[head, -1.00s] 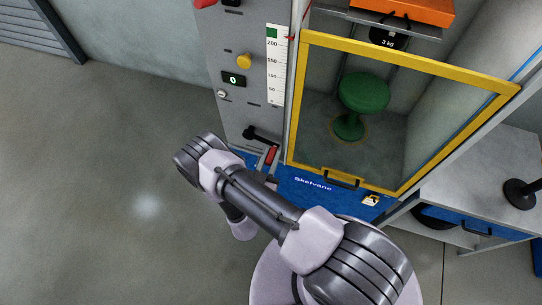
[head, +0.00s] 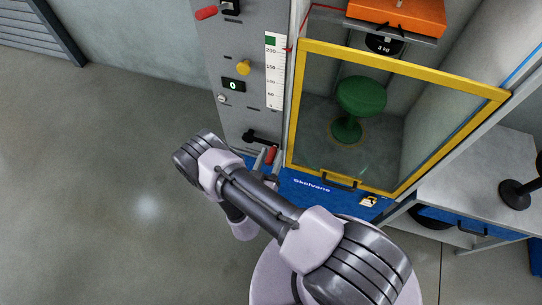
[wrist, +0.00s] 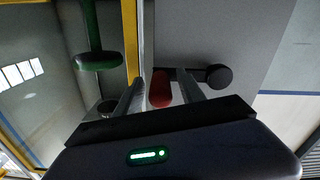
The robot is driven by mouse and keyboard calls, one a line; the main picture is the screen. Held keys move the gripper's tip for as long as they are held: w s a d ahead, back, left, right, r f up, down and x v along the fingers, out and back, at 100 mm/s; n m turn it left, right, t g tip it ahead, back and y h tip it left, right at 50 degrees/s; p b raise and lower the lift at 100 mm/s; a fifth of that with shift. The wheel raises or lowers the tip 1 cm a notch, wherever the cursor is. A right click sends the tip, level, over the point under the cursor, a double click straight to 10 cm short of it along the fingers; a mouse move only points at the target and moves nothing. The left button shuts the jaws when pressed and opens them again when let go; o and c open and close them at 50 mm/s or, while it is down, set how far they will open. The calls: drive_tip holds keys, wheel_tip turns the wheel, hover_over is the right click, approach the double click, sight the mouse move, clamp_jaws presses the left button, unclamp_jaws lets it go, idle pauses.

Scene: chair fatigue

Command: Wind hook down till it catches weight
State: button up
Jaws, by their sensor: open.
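The black weight marked 3 kg (head: 385,44) is at the top of the yellow-framed cabinet, just below a grey shelf with an orange block (head: 410,10). I cannot make out a separate hook; a dark curved piece shows in front of the block. A black crank (head: 262,137) with a red handle (head: 271,155) sits low on the grey panel. My gripper (head: 269,160) is open at the red handle. In the wrist view the red handle (wrist: 160,90) stands between the two spread fingers of my gripper (wrist: 161,80), with gaps showing beside it.
A green stool (head: 360,97) stands inside the cabinet behind the yellow frame (head: 400,63). The panel carries a yellow knob (head: 243,67), a display reading 0 (head: 233,86) and a white scale (head: 276,70). A grey bench (head: 480,170) is at right. The floor at left is clear.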

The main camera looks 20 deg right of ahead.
drive_tip(key=p+v, duration=0.2)
drive_tip(key=v, duration=1.5)
drive_tip(key=shift+s, duration=0.2)
drive_tip(key=shift+a, duration=0.1)
